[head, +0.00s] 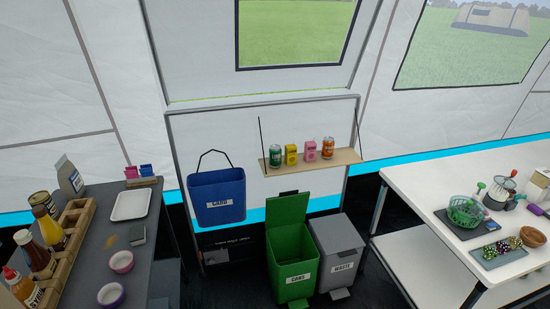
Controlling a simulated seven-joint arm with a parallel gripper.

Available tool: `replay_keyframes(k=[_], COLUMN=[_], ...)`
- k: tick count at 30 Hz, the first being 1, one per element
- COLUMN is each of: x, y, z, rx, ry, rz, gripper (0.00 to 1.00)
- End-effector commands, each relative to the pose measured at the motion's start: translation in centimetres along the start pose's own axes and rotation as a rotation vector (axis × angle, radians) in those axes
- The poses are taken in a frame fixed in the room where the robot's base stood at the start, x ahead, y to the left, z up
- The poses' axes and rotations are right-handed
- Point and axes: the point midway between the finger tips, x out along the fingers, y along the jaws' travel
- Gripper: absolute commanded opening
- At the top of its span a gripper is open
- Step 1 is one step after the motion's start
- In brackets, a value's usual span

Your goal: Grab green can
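A green can (275,156) stands upright at the left end of a hanging wooden shelf (338,160) in the head view. To its right on the same shelf stand a yellow can or carton (291,155), a pink one (310,151) and an orange can (327,148). Nothing blocks the front of the green can. My gripper is not in view.
Below the shelf stand an open green bin (292,268) labelled cans and a grey bin (339,248). A blue bin (217,195) hangs left of the shelf. A dark table (140,270) is at left, a white table (420,195) at right. Dark floor shows between them.

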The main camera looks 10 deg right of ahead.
Motion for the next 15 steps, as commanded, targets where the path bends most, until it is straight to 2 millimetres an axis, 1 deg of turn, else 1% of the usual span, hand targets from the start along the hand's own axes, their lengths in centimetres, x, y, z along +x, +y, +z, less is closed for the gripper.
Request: replay_keyframes(k=[10,15], x=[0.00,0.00], y=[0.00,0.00], z=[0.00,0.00], rx=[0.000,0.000], ry=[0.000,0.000], rz=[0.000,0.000], gripper=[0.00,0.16])
